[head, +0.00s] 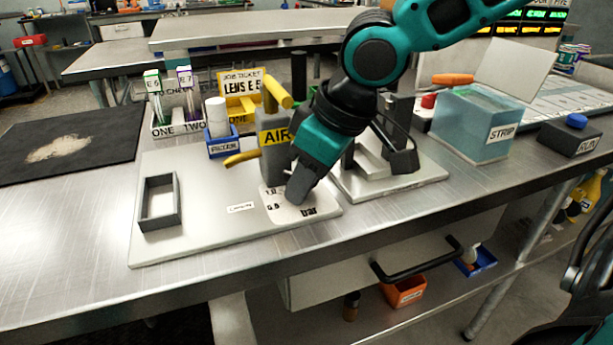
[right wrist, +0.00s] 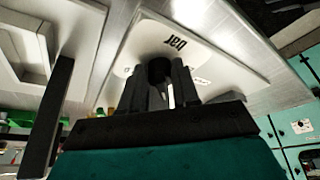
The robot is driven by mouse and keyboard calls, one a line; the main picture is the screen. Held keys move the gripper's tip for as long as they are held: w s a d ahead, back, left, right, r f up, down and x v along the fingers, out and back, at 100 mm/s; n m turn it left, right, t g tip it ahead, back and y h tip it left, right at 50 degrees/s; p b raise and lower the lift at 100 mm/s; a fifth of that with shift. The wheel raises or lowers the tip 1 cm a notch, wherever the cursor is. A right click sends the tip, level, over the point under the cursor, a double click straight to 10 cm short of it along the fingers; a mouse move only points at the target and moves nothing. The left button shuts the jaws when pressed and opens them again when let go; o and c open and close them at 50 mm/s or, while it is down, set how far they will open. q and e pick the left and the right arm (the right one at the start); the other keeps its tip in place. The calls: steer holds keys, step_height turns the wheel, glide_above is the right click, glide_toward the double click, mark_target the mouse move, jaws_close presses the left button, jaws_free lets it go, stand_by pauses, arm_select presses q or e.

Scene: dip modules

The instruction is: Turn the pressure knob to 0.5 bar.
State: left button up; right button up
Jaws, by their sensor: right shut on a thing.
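The pressure dial plate (head: 278,209) is a pale card with printed figures and the word "bar", lying on the light board in front of the grey AIR block (head: 272,163). My right gripper (head: 297,193) points down onto this plate and covers most of it in the head view. In the right wrist view its two dark fingers (right wrist: 165,85) are shut on the dark round knob (right wrist: 159,67), which stands on the plate near the word "bar". The knob's pointer and most scale marks are hidden, so I cannot tell its setting. My left gripper is not in view.
Yellow handles (head: 277,92) rise from the AIR block close to my right wrist. A grey fixture (head: 393,158) stands just right of the gripper. A dark open frame (head: 160,202) lies on the board's left. A STRIP tank (head: 470,125) stands farther right.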

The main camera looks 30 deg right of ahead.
jaws_close()
steer(key=shift+r+p, duration=0.2)
steer(key=shift+p, duration=0.35)
steer(key=n+p, duration=0.1)
steer(key=p, duration=0.2)
steer(key=shift+d+r+n+y+p, duration=0.1)
steer(key=shift+r+n+y+p, duration=0.1)
steer(key=shift+n+y+p, duration=0.15)
steer(key=n+g+p, duration=0.1)
steer(key=p, duration=0.2)
steer(key=shift+w+d+n, duration=0.1)
steer(key=shift+n, duration=0.15)
steer(key=n+p, duration=0.1)
steer(key=p, duration=0.1)
steer(key=n+p, duration=0.1)
steer(key=p, duration=0.1)
steer(key=shift+w+d+f+g+y, duration=0.1)
steer(key=shift+f+g+y, duration=0.1)
steer(key=shift+g+y, duration=0.15)
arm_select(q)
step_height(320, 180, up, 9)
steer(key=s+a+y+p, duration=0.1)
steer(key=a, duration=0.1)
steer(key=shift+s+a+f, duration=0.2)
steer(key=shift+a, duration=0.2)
arm_select(e)
steer(key=shift+w+f+n, duration=0.1)
steer(key=shift+f+n, duration=0.05)
steer(key=shift+n, duration=0.35)
